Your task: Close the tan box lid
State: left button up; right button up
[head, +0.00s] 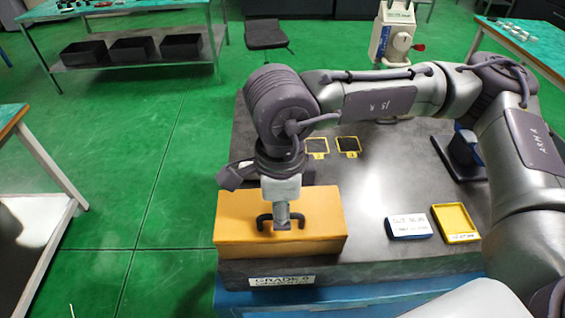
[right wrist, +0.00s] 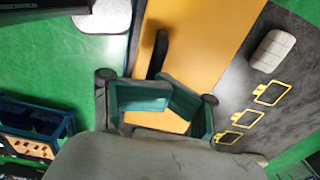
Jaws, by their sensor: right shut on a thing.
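The tan box (head: 235,226) sits at the front left of the dark worktop, and its lid looks flat across the top. My left gripper is not in view.
A white device with a dial (head: 395,35) stands at the back. My right arm spans the worktop.

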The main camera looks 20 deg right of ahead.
jog(key=o, duration=0.4)
jog(key=shift+s+a, duration=0.1)
jog(key=shift+s, duration=0.4)
jog(key=shift+r+p, duration=1.4)
jog(key=shift+r, duration=2.25)
